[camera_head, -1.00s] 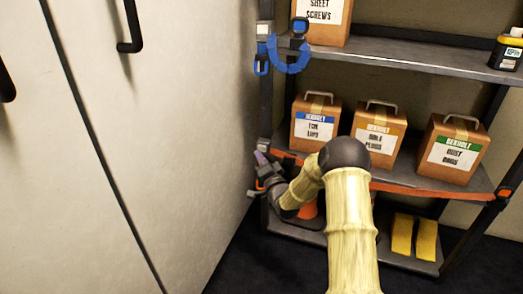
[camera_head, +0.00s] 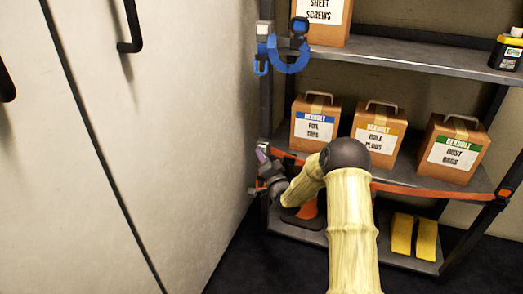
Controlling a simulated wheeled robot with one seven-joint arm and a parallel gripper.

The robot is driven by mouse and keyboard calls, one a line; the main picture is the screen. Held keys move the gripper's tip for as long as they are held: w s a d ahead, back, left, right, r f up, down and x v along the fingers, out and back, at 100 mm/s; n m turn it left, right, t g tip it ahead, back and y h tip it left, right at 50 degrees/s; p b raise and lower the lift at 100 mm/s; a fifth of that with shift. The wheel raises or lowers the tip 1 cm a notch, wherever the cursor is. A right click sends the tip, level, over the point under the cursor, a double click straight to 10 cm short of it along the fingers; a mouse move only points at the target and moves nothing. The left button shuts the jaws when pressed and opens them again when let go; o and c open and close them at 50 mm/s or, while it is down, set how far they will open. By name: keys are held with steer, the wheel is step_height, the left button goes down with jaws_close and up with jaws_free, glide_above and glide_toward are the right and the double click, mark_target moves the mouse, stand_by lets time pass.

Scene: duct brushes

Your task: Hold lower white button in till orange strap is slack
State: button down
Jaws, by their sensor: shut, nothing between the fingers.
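The orange strap (camera_head: 425,191) runs along the front of the middle shelf, from the left post to a dark fitting with an orange part (camera_head: 503,193) on the right post. Its left end passes behind my arm. My gripper (camera_head: 262,157) is at the left post, level with the middle shelf, its fingers shut and empty. A small pale part (camera_head: 264,143) shows on the post just above the fingertips; I cannot tell whether it is the lower white button or whether my fingers touch it. Higher on the post is a buckle with a pale part (camera_head: 263,28), with a blue strap (camera_head: 291,66) hanging in a loop.
A pale cabinet (camera_head: 170,120) stands close on the left of my gripper. Cartons (camera_head: 314,130) stand on the middle shelf behind the strap. Yellow blocks (camera_head: 401,235) and an orange object (camera_head: 308,210) are on the bottom shelf.

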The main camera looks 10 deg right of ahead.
steer(key=shift+w+d, duration=0.25)
steer(key=shift+w, duration=0.15)
stand_by(0.8)
steer(key=shift+s, duration=0.1)
steer(key=shift+s+a, duration=0.5)
steer(key=shift+s, duration=0.25)
steer(key=shift+s, duration=0.1)
steer(key=s, duration=0.1)
steer(key=s+a, duration=0.2)
steer(key=s, duration=0.1)
steer(key=shift+a, duration=0.25)
steer(key=shift+r, duration=0.15)
